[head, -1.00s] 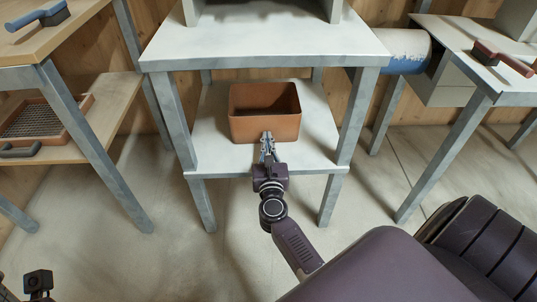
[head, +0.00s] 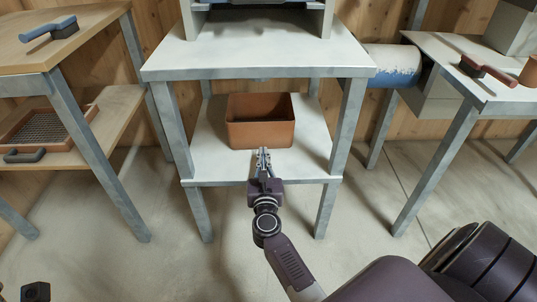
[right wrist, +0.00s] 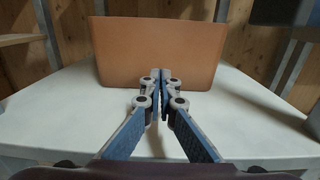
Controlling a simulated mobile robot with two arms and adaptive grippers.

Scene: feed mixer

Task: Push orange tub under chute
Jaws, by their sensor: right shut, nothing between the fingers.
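The orange tub (head: 260,134) stands upright on the lower shelf (head: 215,168) of the middle stand. It also shows in the right wrist view (right wrist: 160,45), its flat front wall facing the gripper. My right gripper (head: 263,152) is shut and empty in front of that wall, low and near its middle. In the right wrist view its fingertips (right wrist: 161,73) are together and overlap the wall's lower part; I cannot tell whether they touch it. I cannot make out a chute for certain. My left gripper's fingers are not in view.
The stand's top (head: 255,55) overhangs the shelf, and its legs flank the tub. A blue and white cylinder (head: 393,65) is at the right. A red brush (head: 487,70) lies on the right table.

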